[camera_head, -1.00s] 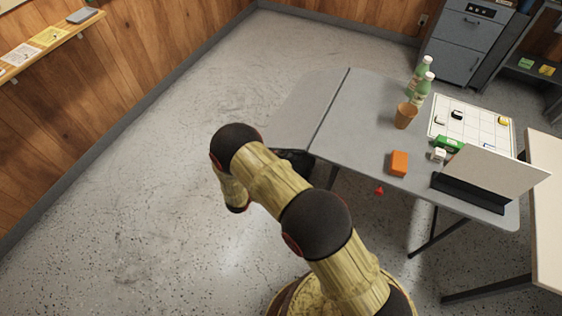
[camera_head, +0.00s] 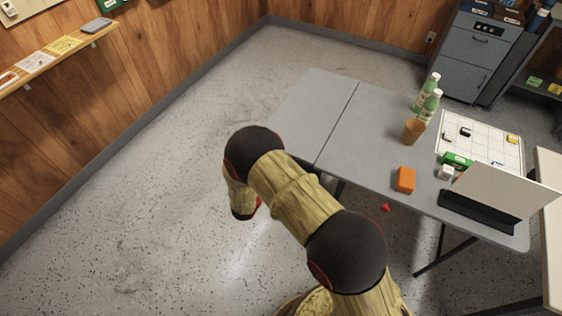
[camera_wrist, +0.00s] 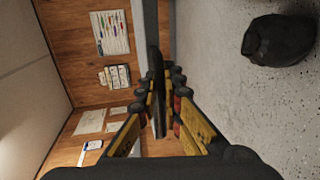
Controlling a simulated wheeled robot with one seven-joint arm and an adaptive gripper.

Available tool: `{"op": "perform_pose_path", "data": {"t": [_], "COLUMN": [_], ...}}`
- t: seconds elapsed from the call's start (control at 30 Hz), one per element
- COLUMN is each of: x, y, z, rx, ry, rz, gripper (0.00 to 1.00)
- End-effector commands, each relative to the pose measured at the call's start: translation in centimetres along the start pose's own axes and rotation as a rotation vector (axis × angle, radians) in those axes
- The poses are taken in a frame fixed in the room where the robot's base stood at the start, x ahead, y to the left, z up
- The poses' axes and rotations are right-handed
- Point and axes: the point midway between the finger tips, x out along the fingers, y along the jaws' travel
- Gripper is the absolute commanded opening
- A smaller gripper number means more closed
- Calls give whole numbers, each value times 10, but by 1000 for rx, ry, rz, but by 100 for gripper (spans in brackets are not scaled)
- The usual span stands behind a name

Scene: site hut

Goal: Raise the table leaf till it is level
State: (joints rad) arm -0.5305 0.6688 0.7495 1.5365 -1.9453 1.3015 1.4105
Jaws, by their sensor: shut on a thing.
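The grey table leaf (camera_head: 312,98) extends from the left end of the folding table (camera_head: 372,125), past a thin dark seam. It looks about in line with the tabletop, though a slight tilt is hard to rule out. In the wrist view my gripper (camera_wrist: 161,95) is shut on a thin dark edge (camera_wrist: 155,65), which appears to be the leaf's rim seen edge-on.
On the tabletop stand green bottles (camera_head: 428,100), a brown cup (camera_head: 413,131), an orange block (camera_head: 405,179), a gridded board (camera_head: 480,135) and an upright panel (camera_head: 505,188). A dark bag (camera_wrist: 278,40) lies on the floor. The floor left of the leaf is clear.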

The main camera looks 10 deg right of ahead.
Motion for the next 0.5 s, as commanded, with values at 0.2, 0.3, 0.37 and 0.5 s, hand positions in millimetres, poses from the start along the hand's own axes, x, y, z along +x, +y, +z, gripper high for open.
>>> {"op": "perform_pose_path", "data": {"t": [0.2,0.3,0.37,0.5], "x": [0,0,0,0], "y": [4,5,4,3], "z": [-2,-2,-2,-2], "rx": [8,8,8,5], "ry": [1,1,1,0], "rz": [7,7,6,5], "gripper": [0,8,12,20]}}
